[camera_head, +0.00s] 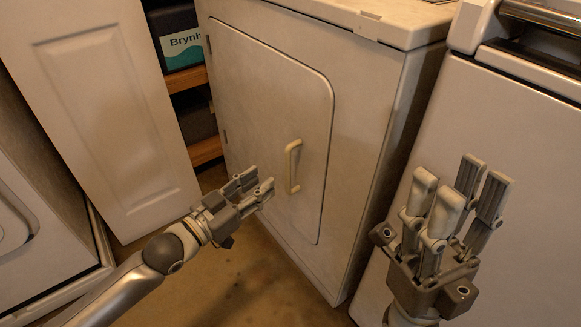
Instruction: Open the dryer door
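The dryer (355,130) is a worn white cabinet in the middle of the head view. Its door (265,100) has rounded right corners and looks shut against the front. Hinges show along the door's left edge. A pale vertical bar handle (293,166) is on the door's right part. My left gripper (260,180) is in front of the lower door, just left of the handle and seemingly apart from it. It looks open and empty. My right gripper (461,181) is open and empty, fingers up, right of the dryer.
A white appliance (510,130) with a metal bar on top stands right of the dryer. At left, a white panelled door (105,120) stands beside shelves (187,80) holding a dark box labelled "Brynh". Another white appliance (40,220) is at lower left. Brown floor (255,275) is clear before the dryer.

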